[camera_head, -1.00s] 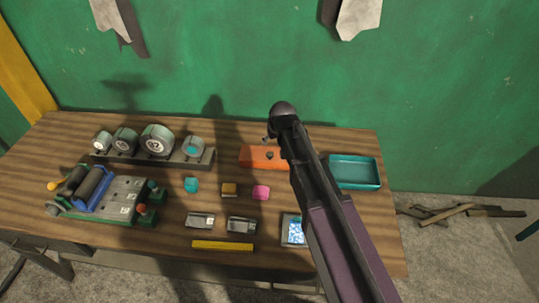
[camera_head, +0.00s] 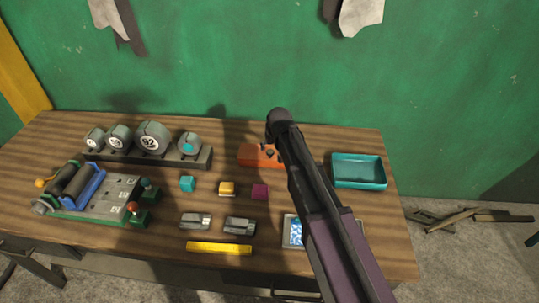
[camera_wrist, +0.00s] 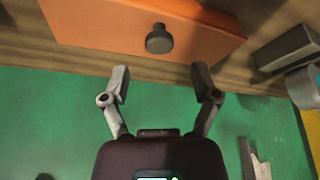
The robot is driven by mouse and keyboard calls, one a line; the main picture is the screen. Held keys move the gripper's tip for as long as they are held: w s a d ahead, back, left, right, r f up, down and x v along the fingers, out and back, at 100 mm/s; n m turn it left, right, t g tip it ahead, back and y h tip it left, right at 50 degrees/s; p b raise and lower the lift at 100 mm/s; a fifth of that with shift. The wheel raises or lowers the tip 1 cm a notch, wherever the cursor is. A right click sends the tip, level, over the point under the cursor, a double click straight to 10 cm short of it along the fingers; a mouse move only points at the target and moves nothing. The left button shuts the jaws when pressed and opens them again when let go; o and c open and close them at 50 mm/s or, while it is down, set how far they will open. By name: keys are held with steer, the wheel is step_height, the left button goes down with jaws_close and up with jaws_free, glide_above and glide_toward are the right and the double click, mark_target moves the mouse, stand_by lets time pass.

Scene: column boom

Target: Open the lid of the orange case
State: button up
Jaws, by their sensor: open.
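The orange case (camera_head: 256,156) lies at the back of the wooden table, right of centre, partly hidden by my arm. In the wrist view its orange lid (camera_wrist: 95,25) fills the top, with a dark round knob (camera_wrist: 158,40) standing on it. The lid looks shut. My gripper (camera_wrist: 160,76) is open and empty. Its two fingertips are spread wide, apart from the knob, and the knob shows between and beyond them. In the head view my gripper is mostly hidden by the arm.
A teal tray (camera_head: 358,184) stands right of the case. A gauge rack (camera_head: 150,155) stands left of it. Small cubes, including a cyan one (camera_head: 187,184), lie in front. A yellow bar (camera_head: 219,248) lies near the front edge. The green wall (camera_head: 230,60) rises close behind the table.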

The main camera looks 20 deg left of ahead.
mark_target(270, 152)
steer(key=shift+b+x, duration=1.75)
steer(key=shift+x, duration=0.4)
jaws_close()
steer(key=shift+s+a, duration=0.1)
steer(key=shift+a, duration=0.05)
